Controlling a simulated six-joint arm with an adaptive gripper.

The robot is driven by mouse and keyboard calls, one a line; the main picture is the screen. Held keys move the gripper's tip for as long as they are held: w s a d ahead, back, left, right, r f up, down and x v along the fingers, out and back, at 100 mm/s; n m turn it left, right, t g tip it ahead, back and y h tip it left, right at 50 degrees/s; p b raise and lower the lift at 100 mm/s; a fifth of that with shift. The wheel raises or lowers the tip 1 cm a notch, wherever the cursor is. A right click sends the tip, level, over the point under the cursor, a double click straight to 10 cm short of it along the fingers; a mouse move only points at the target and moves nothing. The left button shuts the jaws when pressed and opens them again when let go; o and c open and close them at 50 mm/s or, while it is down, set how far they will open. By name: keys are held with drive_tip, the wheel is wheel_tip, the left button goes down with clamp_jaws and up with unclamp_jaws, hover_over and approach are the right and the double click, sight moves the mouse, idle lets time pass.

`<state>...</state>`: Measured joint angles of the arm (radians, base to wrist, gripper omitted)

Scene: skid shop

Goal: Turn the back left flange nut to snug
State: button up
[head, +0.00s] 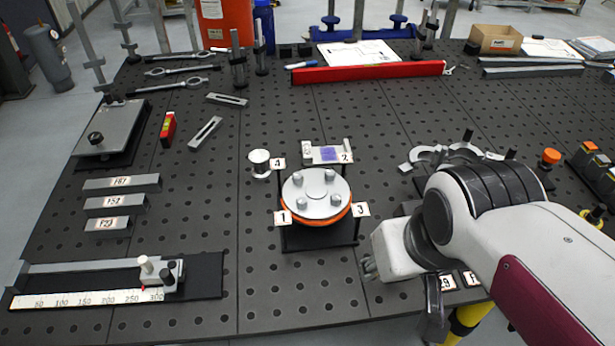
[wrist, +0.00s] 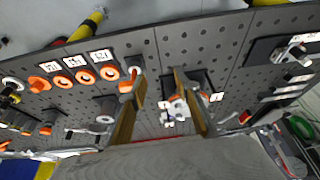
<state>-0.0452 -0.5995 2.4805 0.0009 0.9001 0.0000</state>
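A round grey flange (head: 316,193) with an orange layer under it sits on a black base in the middle of the head view. Several light nuts stand on its top; the back left nut (head: 298,178) is nearest tag 4 (head: 278,163). Tags 1, 2 and 3 stand around the other sides. My gripper (wrist: 159,76) shows two separated fingers in the wrist view, with nothing between them in contact. In the head view my wrist is to the right of the flange, apart from it. The flange area (wrist: 176,108) is partly hidden behind a finger in the wrist view.
A small light round part (head: 259,162) stands left of tag 4, and a light block with a purple patch (head: 329,153) stands behind the flange. A ruler fixture (head: 100,297) lies front left. A red bar (head: 368,72) lies behind.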

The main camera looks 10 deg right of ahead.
drive_tip(key=w+a, duration=0.2)
drive_tip(key=w, duration=0.4)
drive_tip(key=w+a+n, duration=0.1)
drive_tip(key=w+a, duration=0.2)
drive_tip(key=w, duration=0.3)
drive_tip(key=w+a+f+n+g, duration=0.1)
drive_tip(key=w+a, duration=0.1)
drive_tip(key=w, duration=0.4)
drive_tip(key=shift+w+a+f+y, duration=0.1)
drive_tip(key=shift+w+a+y, duration=0.2)
drive_tip(key=shift+w+a, duration=0.1)
drive_tip(key=t, duration=0.1)
approach(298, 176)
drive_tip(key=shift+w+d+f, duration=0.1)
drive_tip(key=shift+d+f, duration=0.05)
drive_tip(key=shift+f, duration=0.1)
drive_tip(key=shift+f, duration=0.1)
drive_tip(key=shift+x, duration=3.8)
clamp_jaws()
